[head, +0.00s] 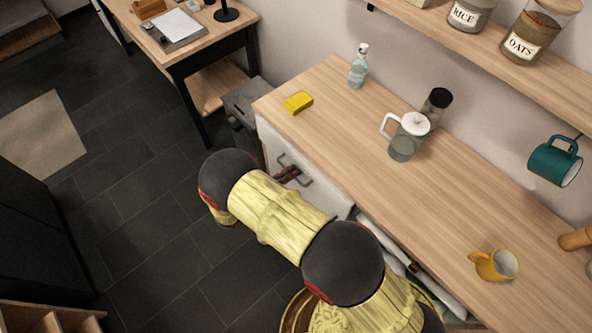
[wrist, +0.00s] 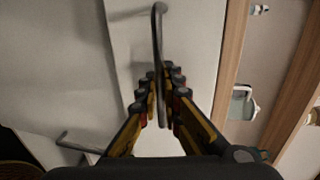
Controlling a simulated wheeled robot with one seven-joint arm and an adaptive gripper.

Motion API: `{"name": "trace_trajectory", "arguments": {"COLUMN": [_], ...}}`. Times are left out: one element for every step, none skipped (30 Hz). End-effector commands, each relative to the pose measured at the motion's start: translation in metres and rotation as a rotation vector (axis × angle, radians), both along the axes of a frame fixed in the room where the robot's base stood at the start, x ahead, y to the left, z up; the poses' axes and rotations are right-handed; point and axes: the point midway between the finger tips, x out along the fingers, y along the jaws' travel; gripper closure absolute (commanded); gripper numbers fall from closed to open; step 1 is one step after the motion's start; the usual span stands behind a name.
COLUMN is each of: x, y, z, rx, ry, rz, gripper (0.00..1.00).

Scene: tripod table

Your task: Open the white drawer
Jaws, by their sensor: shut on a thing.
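The white drawer (head: 328,196) is under the wooden counter; its pale front also shows in the wrist view (wrist: 195,45). A thin dark bar handle (wrist: 157,40) stands out from this front. My gripper (wrist: 160,98) has its fingers on both sides of the handle and is shut on it. A second bar handle (wrist: 72,143) shows at the lower left of the wrist view. I cannot tell whether the drawer stands slightly open.
A grey bin (head: 246,105) stands beyond the counter's end.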

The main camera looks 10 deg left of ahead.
Motion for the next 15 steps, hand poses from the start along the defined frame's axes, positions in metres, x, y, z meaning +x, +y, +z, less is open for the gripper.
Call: {"name": "trace_trajectory", "arguments": {"x": [-0.008,-0.012,-0.019,-0.025,-0.030,-0.038,-0.044,-0.051,-0.059,-0.065,-0.072,-0.080,-0.086,-0.093,-0.101], "y": [0.007,0.012,0.017,0.022,0.027,0.034,0.040,0.046,0.053,0.059,0.064,0.072,0.077,0.083,0.090], "z": [-0.001,-0.001,-0.001,-0.001,-0.001,-0.001,-0.001,-0.001,-0.001,-0.002,-0.002,-0.002,-0.002,-0.002,-0.003], "rx": [0.000,0.000,0.000,0.000,-0.002,-0.001,-0.001,-0.001,0.000,-0.001,0.000,-0.001,0.000,0.001,0.000], "ry": [0.002,0.003,0.003,0.003,0.003,0.003,0.003,0.003,0.003,0.003,0.003,0.002,0.001,0.002,0.003], "rz": [0.004,0.006,0.006,0.006,0.006,0.007,0.007,0.007,0.006,0.008,0.006,0.006,0.005,0.006,0.006], "gripper": [1.00,1.00,1.00,1.00,1.00,1.00,1.00,1.00,1.00,1.00,1.00,1.00,1.00,1.00,1.00]}}
